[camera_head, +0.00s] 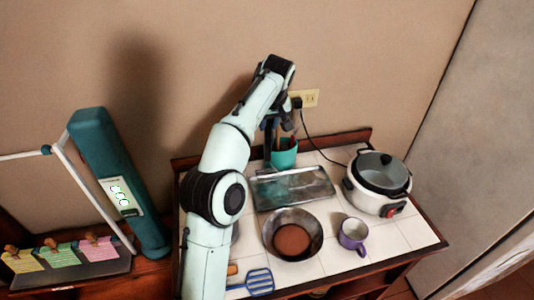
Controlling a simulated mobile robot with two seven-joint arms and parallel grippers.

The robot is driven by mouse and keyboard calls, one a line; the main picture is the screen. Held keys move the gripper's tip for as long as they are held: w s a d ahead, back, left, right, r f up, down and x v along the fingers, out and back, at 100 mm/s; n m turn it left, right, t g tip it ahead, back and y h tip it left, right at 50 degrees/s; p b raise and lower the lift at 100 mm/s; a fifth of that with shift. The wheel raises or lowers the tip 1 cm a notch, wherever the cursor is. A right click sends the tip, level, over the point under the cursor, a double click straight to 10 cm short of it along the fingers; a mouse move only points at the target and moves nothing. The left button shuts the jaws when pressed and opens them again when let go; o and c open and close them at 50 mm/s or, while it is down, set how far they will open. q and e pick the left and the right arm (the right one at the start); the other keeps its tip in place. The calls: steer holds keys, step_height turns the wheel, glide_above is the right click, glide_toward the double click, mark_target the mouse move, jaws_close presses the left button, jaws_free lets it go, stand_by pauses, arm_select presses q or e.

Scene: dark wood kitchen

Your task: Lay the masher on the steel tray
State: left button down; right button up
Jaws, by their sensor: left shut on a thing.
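The steel tray (310,188) lies empty on the white tiled counter, in front of the teal utensil holder (285,156). My left gripper (270,128) is at the holder's left rim, above the back edge of the tray. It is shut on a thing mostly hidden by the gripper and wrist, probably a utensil. Dark and reddish handles stick out of the holder; I cannot tell whether the masher is one of them. My right gripper is out of view.
A round pan (279,219) and a purple mug (354,234) stand in front of the tray. A white cooker (376,183) is at the right, its cord running to the wall outlet (304,98). A blue slotted utensil (260,281) lies at the front, partly behind my arm.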

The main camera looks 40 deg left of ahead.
mark_target(269, 142)
arm_select(q)
step_height(269, 142, down, 8)
steer(key=shift+f, duration=0.15)
stand_by(0.3)
steer(key=shift+f, duration=0.15)
steer(key=c, duration=0.9)
jaws_free()
steer(key=shift+d+v, duration=0.15)
steer(key=shift+v, duration=3.15)
steer(key=shift+d+v, duration=0.15)
steer(key=shift+v, duration=3.2)
steer(key=shift+f, duration=0.1)
